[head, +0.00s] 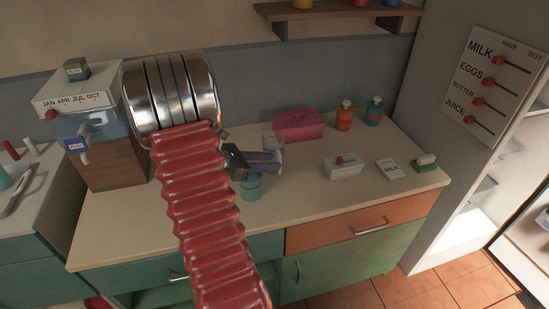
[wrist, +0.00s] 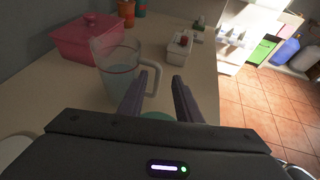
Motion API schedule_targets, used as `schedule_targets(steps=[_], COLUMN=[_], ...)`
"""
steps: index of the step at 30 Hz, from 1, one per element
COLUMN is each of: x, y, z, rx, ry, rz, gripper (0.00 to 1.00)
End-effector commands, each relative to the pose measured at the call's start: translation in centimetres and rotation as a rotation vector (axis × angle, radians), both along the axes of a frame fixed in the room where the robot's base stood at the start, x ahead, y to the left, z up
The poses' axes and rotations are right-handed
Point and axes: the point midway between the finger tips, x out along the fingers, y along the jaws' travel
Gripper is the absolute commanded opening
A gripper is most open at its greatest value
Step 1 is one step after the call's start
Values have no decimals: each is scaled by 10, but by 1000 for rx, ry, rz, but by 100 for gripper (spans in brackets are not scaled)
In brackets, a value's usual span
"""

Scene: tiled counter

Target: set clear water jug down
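The clear water jug (wrist: 118,72) stands upright on the counter (wrist: 60,120), with water in it and its handle (wrist: 154,82) toward my gripper. In the head view, the jug (head: 270,139) shows only partly behind my gripper (head: 270,160). In the wrist view, my gripper (wrist: 160,76) is open, its fingers spread apart at the handle side of the jug. The handle's outer part shows in the gap between the fingertips. I cannot tell whether either finger touches it.
A teal cup (head: 252,188) stands below my gripper. A pink lidded box (head: 298,126) is behind the jug, with orange (head: 344,117) and teal (head: 374,111) bottles beyond. A white box (head: 343,166) stands to the right.

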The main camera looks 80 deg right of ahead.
Motion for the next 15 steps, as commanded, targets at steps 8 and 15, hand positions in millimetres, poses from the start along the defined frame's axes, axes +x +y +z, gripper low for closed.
schedule_targets(steps=[8, 15], x=[-9, -29], y=[-8, -28], z=[-7, -21], rx=[2, 2], ry=[1, 0], rz=[-3, -4], gripper=[31, 31])
